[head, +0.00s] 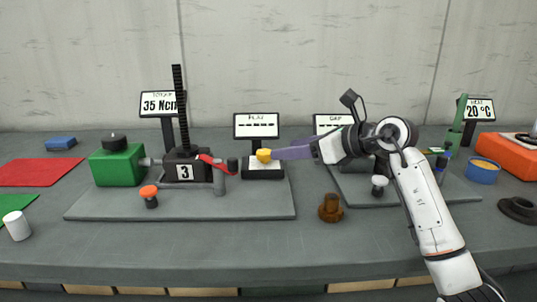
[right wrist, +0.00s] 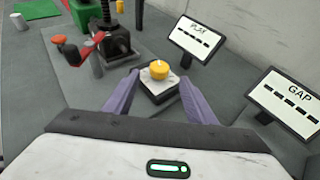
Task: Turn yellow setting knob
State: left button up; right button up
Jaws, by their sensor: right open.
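The yellow setting knob (head: 264,155) sits on a small black-and-white box (head: 262,172) on the grey base plate, below the PLAY display (head: 256,126). In the right wrist view the yellow knob (right wrist: 159,69) stands ahead, between the lines of my two purple fingers. My right gripper (head: 280,153) reaches in from the right with its fingertips close to the knob. In the right wrist view my right gripper (right wrist: 158,95) is open, one finger on each side of the box. I cannot tell whether a fingertip touches the knob. My left gripper is not in view.
On the left stand the screw jack (head: 184,165) marked 3, its red lever (head: 218,163), a green block (head: 117,166) and an orange-topped knob (head: 149,195). The GAP display (head: 333,123) stands to the right. A brown knob-shaped part (head: 331,208) stands in front, on the bench.

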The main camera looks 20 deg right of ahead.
aim_at(268, 152)
jog(key=x, duration=0.7)
jog(key=shift+w+a+f, duration=0.1)
jog(key=shift+w+a, duration=0.15)
jog(key=shift+w, duration=0.05)
jog(key=c, duration=1.1)
jog(key=shift+o, duration=0.3)
jog(key=shift+d+n, duration=0.15)
jog(key=shift+n, duration=0.15)
jog(key=shift+w+d+n+g+y, duration=0.1)
jog(key=shift+d+n+g+y, duration=0.05)
jog(key=shift+n+g+y, duration=0.45)
jog(key=shift+w+n+g+y, duration=0.1)
jog(key=shift+n+g+y, duration=0.9)
jog(key=shift+n+y, duration=0.1)
jog(key=shift+w+d+n+g+y+b, duration=0.1)
jog(key=shift+n+g+y+b, duration=0.5)
jog(key=shift+n+g, duration=0.4)
